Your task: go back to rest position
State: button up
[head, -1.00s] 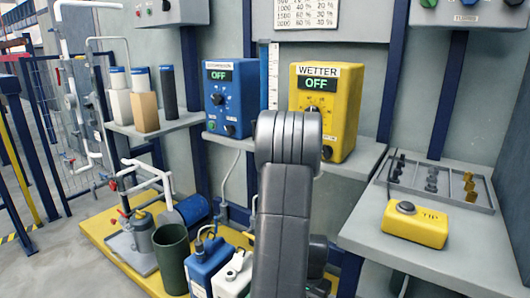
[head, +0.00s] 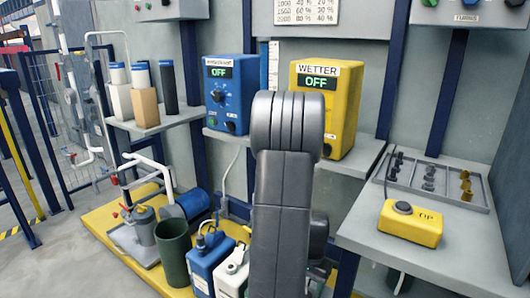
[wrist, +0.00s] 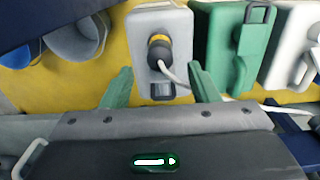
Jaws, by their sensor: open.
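My gripper (wrist: 161,84) shows in the wrist view with its two green fingers spread apart and nothing between them. It hangs above a pale jug (wrist: 148,28) that has a dark probe with a yellow band and a white cable at its top. The fingertips lie to either side of the jug's near end in the picture; whether they touch anything I cannot tell. In the head view my arm rises in the middle and hides what is behind it; the gripper itself does not show there.
A green jug (wrist: 240,50) and another white jug (wrist: 292,45) stand beside the pale jug. In the head view, the yellow platform (head: 100,226) carries a dark green bin (head: 174,252) and jugs. A yellow WETTER box (head: 336,118) and a blue box (head: 226,95) stand on the shelf behind my arm.

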notch_tip(320, 180, down, 8)
jog(key=b, duration=0.3)
jog(key=shift+r, duration=0.15)
notch_tip(320, 180, up, 10)
jog(key=p, duration=0.8)
jog(key=shift+r, duration=0.25)
